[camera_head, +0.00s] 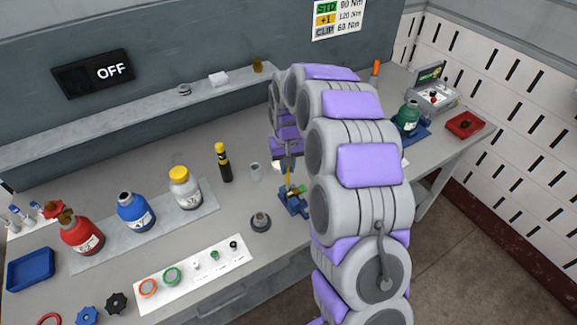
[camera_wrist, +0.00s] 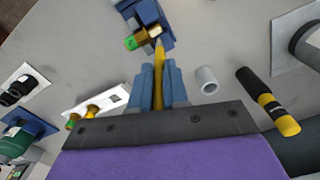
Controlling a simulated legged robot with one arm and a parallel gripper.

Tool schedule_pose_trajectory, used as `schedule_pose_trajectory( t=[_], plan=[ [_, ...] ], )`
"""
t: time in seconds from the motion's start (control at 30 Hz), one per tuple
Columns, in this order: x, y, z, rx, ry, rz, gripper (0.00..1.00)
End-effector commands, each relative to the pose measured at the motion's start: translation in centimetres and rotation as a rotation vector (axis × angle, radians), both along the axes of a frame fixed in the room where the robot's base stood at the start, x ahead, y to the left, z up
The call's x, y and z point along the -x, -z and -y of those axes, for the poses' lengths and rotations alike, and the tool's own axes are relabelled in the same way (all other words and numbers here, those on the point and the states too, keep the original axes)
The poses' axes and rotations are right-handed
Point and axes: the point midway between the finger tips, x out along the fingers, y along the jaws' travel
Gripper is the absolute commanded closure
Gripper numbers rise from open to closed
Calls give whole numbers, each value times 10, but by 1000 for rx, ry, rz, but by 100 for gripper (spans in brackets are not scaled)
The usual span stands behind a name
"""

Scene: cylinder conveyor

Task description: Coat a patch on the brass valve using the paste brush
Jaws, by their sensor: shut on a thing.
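My gripper (camera_wrist: 165,78) is shut on the yellow paste brush (camera_wrist: 159,62), whose handle lies between the blue fingers in the wrist view. The brush points away from the fingers, toward the brass valve (camera_wrist: 147,36). Its tip overlaps the valve's edge in the picture; I cannot tell whether they touch. The valve has a green end and sits in a blue vise (camera_wrist: 148,13). In the head view, my gripper (camera_head: 288,163) is above the blue vise (camera_head: 291,205), with the yellow brush (camera_head: 288,177) pointing down at it. Any coated patch is too small to make out.
A grey cup (camera_head: 255,172) and a black-and-yellow cylinder (camera_head: 223,162) stand left of the vise. A dark round part (camera_head: 260,222) sits in front. Red, blue and white bottles (camera_head: 185,188) stand further left.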

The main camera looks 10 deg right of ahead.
Motion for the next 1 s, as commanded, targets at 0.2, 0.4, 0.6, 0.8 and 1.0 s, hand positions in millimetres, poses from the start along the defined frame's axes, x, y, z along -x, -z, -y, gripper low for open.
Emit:
schedule_pose_trajectory(
  t=[0.2, 0.4, 0.6, 0.8, 1.0],
  plan=[
    [0, -3, 0, 0, 0, 0, 100],
    [0, -19, 0, 0, 0, 2, 100],
    [-1, -37, 0, -1, 0, 2, 100],
    [0, -55, 0, 0, 0, 0, 100],
    [0, -60, 0, 0, 0, 0, 100]
  ],
)
